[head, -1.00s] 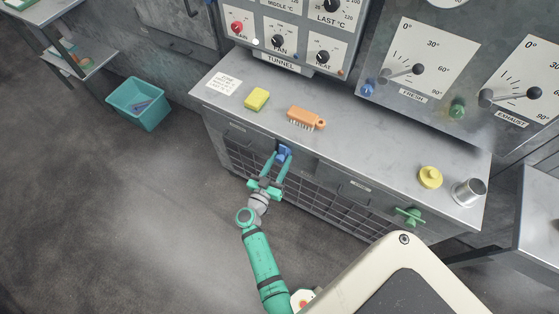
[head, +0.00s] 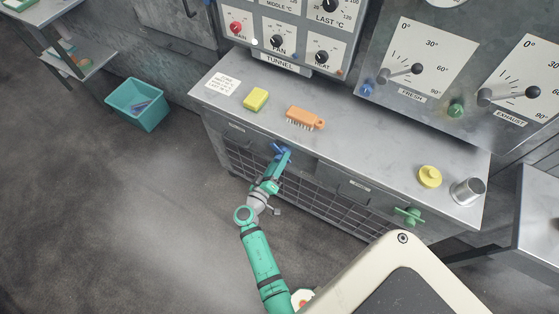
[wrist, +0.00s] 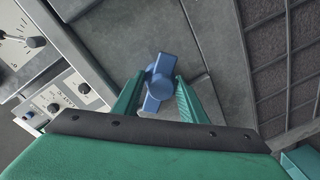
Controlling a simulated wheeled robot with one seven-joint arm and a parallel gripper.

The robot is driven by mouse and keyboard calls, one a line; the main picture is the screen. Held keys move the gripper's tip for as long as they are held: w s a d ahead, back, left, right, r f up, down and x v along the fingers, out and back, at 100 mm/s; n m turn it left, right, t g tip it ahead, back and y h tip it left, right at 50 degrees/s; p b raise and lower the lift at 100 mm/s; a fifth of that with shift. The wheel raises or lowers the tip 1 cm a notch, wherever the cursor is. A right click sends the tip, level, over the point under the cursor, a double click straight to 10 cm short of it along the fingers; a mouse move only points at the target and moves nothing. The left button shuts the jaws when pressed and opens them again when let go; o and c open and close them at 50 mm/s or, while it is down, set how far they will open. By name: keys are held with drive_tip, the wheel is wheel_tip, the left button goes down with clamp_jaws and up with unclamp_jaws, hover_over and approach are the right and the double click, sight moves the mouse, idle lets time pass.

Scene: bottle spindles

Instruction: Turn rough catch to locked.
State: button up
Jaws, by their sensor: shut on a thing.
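A blue catch (head: 278,149) sits on the upper front of the grey cabinet (head: 345,130), left of its middle. In the wrist view the blue catch (wrist: 159,84) shows as a round hub with a wing above and below it. My gripper (head: 284,156) is at the catch with its fingers on it. In the wrist view my gripper (wrist: 160,90) has one finger on each side of the catch, shut on it. The fingers hide part of its sides. The small label near it is too small to read surely.
A green catch (head: 408,216) is on the cabinet front further right. A yellow sponge (head: 255,99), an orange brush (head: 305,118), a yellow knob-like piece (head: 430,176) and a metal cup (head: 467,192) stand on top. A teal bin (head: 137,112) is on the floor at left.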

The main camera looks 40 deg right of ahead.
drive_tip(key=n, duration=0.5)
drive_tip(key=shift+w+a+f, duration=0.2)
drive_tip(key=shift+w+a, duration=0.05)
drive_tip(key=shift+a, duration=0.1)
drive_tip(key=shift+s+n+g, duration=0.1)
drive_tip(key=shift+n+g, duration=0.4)
drive_tip(key=shift+n, duration=1.3)
drive_tip(key=shift+c, duration=0.3)
drive_tip(key=shift+s+d, duration=0.1)
drive_tip(key=shift+s, duration=0.05)
drive_tip(key=shift+f, duration=0.1)
drive_tip(key=o, duration=0.9)
drive_tip(key=shift+d, duration=0.1)
drive_tip(key=shift+c, duration=0.2)
drive_tip(key=shift+d+r, duration=0.1)
drive_tip(key=shift+r, duration=0.15)
